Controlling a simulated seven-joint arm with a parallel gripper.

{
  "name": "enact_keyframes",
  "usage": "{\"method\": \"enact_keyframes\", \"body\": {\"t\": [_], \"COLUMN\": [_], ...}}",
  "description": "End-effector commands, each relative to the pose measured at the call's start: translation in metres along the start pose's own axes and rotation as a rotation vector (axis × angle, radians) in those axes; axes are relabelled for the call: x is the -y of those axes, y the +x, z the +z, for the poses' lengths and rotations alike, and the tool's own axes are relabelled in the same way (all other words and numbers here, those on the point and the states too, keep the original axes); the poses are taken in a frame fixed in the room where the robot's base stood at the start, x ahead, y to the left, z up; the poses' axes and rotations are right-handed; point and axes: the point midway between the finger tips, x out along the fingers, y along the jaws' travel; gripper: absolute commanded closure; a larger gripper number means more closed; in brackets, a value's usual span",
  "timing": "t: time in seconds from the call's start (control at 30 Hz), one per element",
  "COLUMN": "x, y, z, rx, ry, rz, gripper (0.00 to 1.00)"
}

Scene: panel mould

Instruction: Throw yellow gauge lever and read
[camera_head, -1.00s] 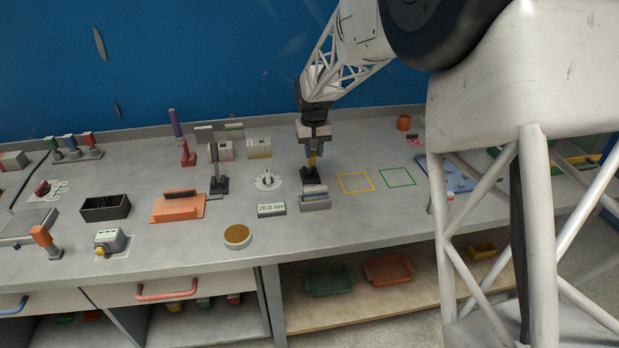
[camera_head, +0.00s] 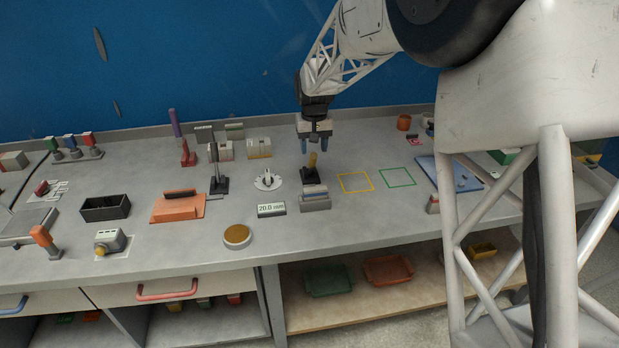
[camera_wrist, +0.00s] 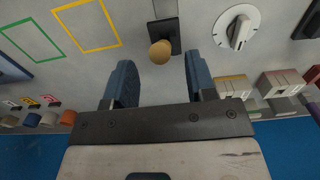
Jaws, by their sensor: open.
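A small display (camera_head: 271,210) to the left of the grey block reads 20.0 mm.
A white dial (camera_head: 268,180) sits left of the lever, with a black stand (camera_head: 219,170) beyond it. Yellow (camera_head: 356,182) and green (camera_head: 397,177) outlined squares to the right are empty. An orange block (camera_head: 178,206) and a black bin (camera_head: 105,208) lie further left.

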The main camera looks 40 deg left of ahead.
Motion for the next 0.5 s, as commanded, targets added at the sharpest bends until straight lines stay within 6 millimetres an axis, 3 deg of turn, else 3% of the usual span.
{"method": "enact_keyframes", "body": {"t": [0.5], "x": [0.0], "y": [-0.037], "z": [0.0], "rx": [0.0], "ry": [0.0], "rz": [0.0], "gripper": [0.49]}}
